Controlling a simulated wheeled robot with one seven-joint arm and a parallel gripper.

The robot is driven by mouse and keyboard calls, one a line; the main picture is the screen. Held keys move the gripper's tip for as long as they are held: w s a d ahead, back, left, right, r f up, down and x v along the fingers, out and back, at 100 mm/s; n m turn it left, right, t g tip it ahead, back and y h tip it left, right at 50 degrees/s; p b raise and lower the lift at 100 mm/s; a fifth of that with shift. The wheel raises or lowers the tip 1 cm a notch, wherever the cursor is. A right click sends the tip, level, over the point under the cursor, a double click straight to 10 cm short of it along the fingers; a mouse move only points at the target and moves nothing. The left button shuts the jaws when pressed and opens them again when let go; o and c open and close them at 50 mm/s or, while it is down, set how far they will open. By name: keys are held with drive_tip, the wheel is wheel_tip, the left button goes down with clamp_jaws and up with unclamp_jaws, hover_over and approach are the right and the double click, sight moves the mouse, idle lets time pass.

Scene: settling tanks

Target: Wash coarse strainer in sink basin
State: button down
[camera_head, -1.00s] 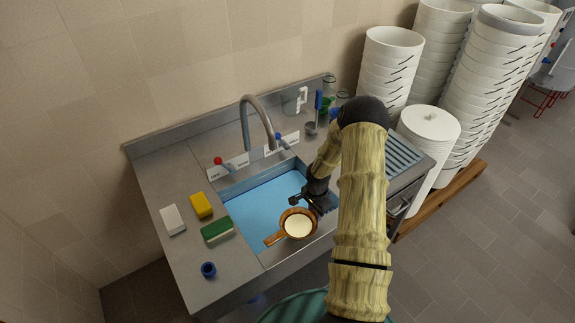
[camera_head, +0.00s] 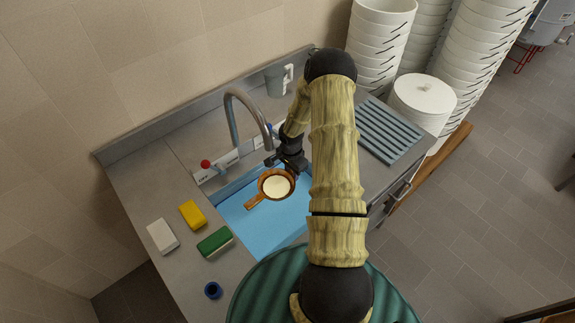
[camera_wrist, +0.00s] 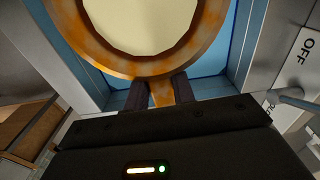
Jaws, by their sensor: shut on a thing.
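The coarse strainer (camera_head: 276,184) is an orange-brown ring with a short handle and a cream-coloured middle. My gripper (camera_head: 288,164) is shut on it at its rim side, opposite the long handle. In the wrist view the strainer (camera_wrist: 150,67) fills the top, and the fingers (camera_wrist: 160,92) close on a small orange tab. The strainer is over the blue sink basin (camera_head: 262,219); its exact height above the basin floor is hard to tell. The grey curved faucet (camera_head: 233,118) stands behind it, its spout end close to the strainer in the head view.
A red knob (camera_head: 205,164) is beside the faucet. A ribbed drainboard (camera_head: 389,130) is at right. White bucket stacks stand beyond.

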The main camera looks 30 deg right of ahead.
drive_tip(key=shift+s+r, duration=0.1)
idle(0.3)
drive_tip(key=shift+f+b, duration=5.85)
drive_tip(key=shift+f, duration=2.6)
drive_tip(key=shift+s+a, duration=0.15)
drive_tip(key=shift+a, duration=0.55)
